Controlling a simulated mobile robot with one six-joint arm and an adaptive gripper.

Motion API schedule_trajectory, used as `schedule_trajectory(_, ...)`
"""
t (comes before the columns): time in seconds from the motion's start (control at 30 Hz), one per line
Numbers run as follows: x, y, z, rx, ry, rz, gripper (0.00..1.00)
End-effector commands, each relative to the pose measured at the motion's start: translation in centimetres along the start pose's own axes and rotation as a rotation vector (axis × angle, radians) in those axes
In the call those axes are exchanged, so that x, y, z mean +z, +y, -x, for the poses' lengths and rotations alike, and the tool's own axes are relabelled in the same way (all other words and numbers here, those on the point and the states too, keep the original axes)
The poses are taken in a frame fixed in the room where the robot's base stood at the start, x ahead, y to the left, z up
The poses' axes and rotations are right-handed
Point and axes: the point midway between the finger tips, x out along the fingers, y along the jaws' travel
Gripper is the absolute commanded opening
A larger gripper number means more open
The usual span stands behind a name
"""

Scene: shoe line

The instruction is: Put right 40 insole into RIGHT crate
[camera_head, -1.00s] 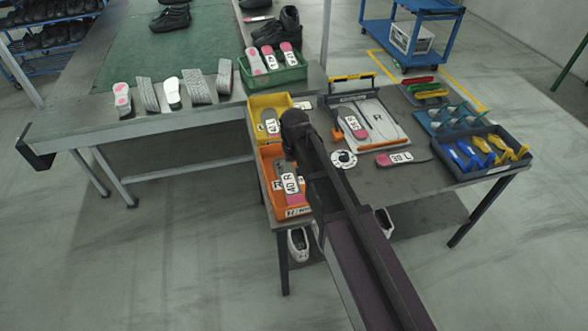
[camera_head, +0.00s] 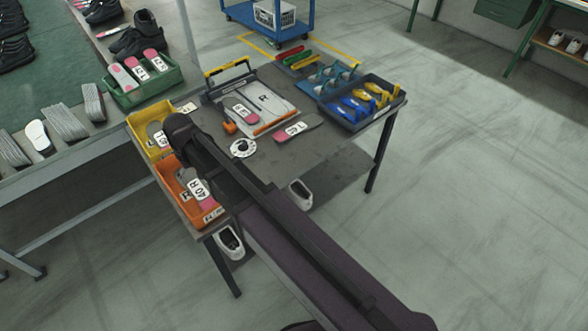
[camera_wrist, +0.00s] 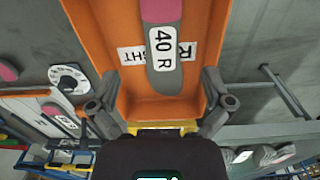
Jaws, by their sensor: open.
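The right 40 insole (camera_head: 197,187), grey and pink with a white "40 R" label, lies in the orange RIGHT crate (camera_head: 173,182). In the wrist view the insole (camera_wrist: 164,75) lies lengthwise in the crate (camera_wrist: 97,40), across its "RIGHT" label, which reads upside down. My gripper (camera_wrist: 155,105) is open, its two fingers apart near the crate's end, with nothing between the tips. The insole lies apart from both fingers. In the head view my arm hides the gripper's fingers and part of the crate.
A yellow crate (camera_head: 139,121) with an insole stands behind the orange one. A green crate (camera_head: 127,100) with insoles is farther back. Another insole (camera_head: 296,131) and a white dial (camera_head: 243,148) lie on the table. A dark bin (camera_head: 397,102) holds blue and yellow items.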

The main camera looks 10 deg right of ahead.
Motion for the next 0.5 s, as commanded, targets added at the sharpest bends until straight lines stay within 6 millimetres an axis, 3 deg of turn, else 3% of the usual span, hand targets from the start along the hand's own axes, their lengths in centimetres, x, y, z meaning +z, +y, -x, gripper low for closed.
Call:
schedule_trajectory(0.27, 2.2, 4.6, 0.0, 0.0, 0.0, -0.066, 1.0)
schedule_trajectory(0.5, 6.5, 11.8, 0.0, 0.0, 0.0, -0.179, 1.0)
